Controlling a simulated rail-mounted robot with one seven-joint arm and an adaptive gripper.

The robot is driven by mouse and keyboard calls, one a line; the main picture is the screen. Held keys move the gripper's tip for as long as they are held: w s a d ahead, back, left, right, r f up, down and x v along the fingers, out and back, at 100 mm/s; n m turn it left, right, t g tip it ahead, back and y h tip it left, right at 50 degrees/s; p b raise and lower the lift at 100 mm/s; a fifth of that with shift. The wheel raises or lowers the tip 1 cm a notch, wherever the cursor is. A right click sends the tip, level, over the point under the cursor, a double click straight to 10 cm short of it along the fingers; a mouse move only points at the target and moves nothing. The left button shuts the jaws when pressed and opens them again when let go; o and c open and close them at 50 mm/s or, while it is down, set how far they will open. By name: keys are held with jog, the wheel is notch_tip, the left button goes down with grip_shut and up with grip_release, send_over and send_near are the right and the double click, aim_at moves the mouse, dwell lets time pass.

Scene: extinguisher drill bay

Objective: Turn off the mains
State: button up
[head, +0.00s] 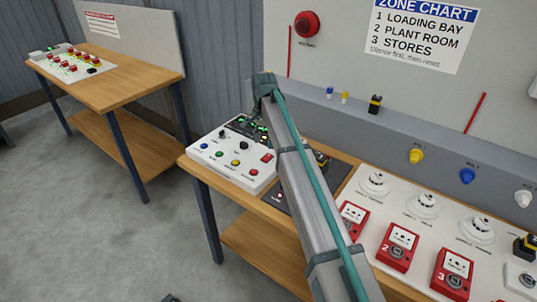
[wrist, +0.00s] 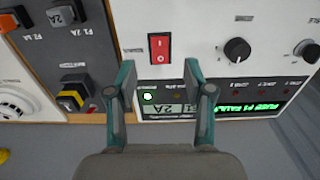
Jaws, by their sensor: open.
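A white control panel (head: 222,172) sits at the left end of the near bench. A red rocker switch (wrist: 160,47) marked I and O is on it; it also shows in the head view (head: 267,157). Its label is too small to read, and which side is pressed is unclear. My gripper (wrist: 159,66) is open and empty. Its two teal fingers point at the rocker, one tip to either side in the picture, with no contact visible. A green lamp (wrist: 148,96) is lit beside a green text display (wrist: 255,107). My arm partly hides the panel in the head view.
Knobs (wrist: 237,50) rise from the panel. Red call points (head: 397,247) and white detectors (head: 423,205) are on the board to the right.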

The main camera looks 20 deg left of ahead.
aim_at(265, 160)
notch_tip(265, 160, down, 7)
jog(key=shift+f+p, duration=0.2)
jog(key=shift+p, duration=0.7)
